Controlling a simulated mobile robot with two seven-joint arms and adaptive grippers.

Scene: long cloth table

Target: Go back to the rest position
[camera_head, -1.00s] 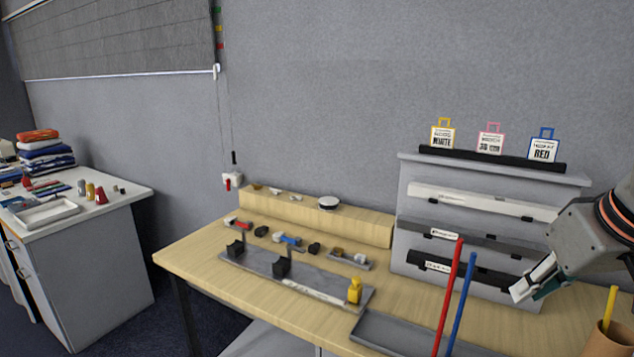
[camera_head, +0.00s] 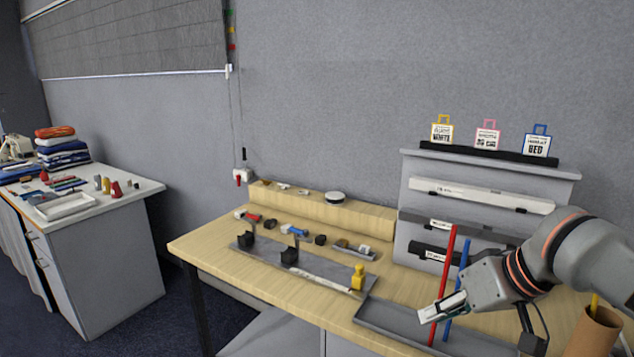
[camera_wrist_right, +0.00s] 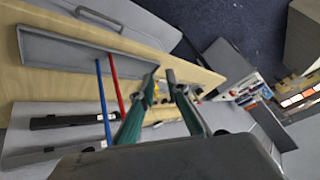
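My right gripper (camera_head: 444,308) is low over the right part of the wooden table, beside the red rod (camera_head: 445,280) and the blue rod (camera_head: 463,262). Its fingertips overlap the rods in the head view; I cannot tell whether they touch. In the right wrist view its two green-sided fingers (camera_wrist_right: 163,75) are apart, with a narrow gap at the tips and nothing held between them. The rods also show there, left of the fingers. My left gripper is in neither view.
A grey tray (camera_head: 375,327) lies at the table's front edge. A brown cup (camera_head: 597,330) stands at the right. A grey fixture plate (camera_head: 318,282) with a yellow piece (camera_head: 357,277) lies left of the tray.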

